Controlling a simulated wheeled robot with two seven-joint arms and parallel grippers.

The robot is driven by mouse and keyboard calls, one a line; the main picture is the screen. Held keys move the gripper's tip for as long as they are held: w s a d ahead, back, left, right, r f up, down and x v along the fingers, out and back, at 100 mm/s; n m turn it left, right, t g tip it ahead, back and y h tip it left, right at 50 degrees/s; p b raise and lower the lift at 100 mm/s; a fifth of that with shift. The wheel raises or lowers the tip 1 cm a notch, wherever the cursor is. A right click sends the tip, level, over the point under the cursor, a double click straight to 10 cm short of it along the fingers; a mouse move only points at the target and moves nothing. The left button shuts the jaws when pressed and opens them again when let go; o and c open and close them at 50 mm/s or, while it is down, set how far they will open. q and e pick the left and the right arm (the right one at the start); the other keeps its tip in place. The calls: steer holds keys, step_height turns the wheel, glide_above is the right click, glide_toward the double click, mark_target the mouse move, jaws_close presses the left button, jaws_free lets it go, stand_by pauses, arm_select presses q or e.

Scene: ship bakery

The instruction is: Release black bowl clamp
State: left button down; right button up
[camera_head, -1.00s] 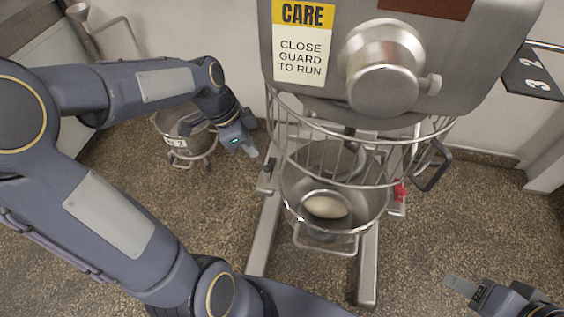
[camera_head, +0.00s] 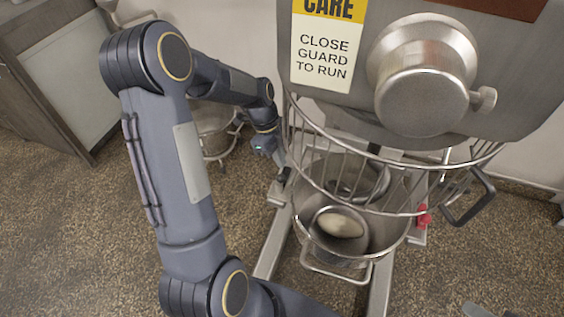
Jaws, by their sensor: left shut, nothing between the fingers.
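The black bowl clamp (camera_head: 281,181) is a small dark lever on the left side of the mixer frame, beside the bowl. My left gripper (camera_head: 279,157) is shut and empty, pointing down just above the clamp. It looks very close to the lever; I cannot tell whether it touches. The steel mixer bowl (camera_head: 387,236) sits in the frame under the wire guard (camera_head: 400,208), with a pale dough lump (camera_head: 340,223) showing inside. A red clamp (camera_head: 424,216) is on the right side. Only a tip of my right gripper (camera_head: 478,311) shows at the bottom edge.
The mixer head (camera_head: 340,85) with its warning label overhangs the bowl. A black-handled guard lever (camera_head: 471,200) sticks out at right. Another steel bowl (camera_head: 214,125) stands behind my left arm, near a cabinet (camera_head: 62,75). The speckled floor at left is clear.

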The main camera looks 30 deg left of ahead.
arm_select(q)
steer(key=x, duration=0.8)
steer(key=shift+b, duration=0.4)
arm_select(e)
steer(key=shift+f, duration=0.45)
